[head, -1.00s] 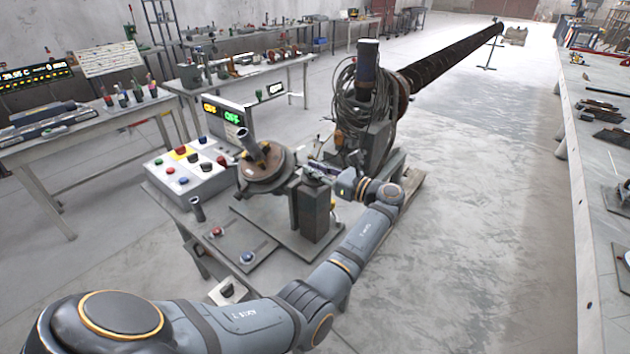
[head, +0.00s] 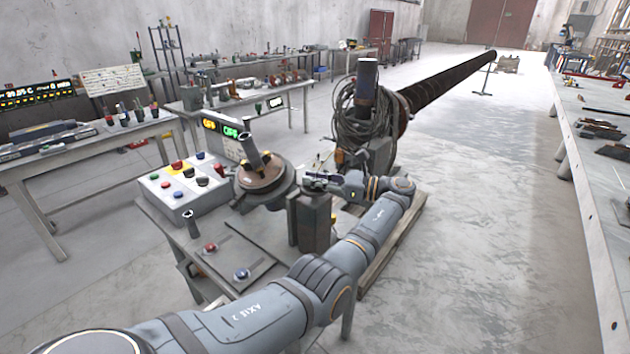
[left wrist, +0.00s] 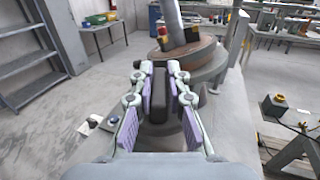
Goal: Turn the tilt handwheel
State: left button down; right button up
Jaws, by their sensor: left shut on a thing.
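A round brown-rimmed wheel-like disc (head: 262,176) with a thick dark cylindrical grip (head: 250,150) stands on the machine; it also shows at the top of the left wrist view (left wrist: 190,62). I cannot tell whether this disc is the tilt handwheel. My left gripper (head: 318,182) is at the top of a dark square post (head: 311,222), to the right of the disc. In the left wrist view my left gripper (left wrist: 158,70) is shut on a dark block-like part (left wrist: 159,107) between its fingers. My right gripper is not in view.
A control box (head: 184,185) with several coloured buttons stands left of the disc. A bench (head: 600,190) runs along the right; the floor between is clear.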

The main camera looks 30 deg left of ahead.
pick_arm(q)
jog(key=shift+f, duration=0.1)
jog(key=c, duration=1.3)
grip_release()
jog(key=shift+s, duration=0.1)
jog(key=shift+r, duration=0.2)
notch_tip(320, 180, up, 10)
jog(key=shift+f, duration=0.15)
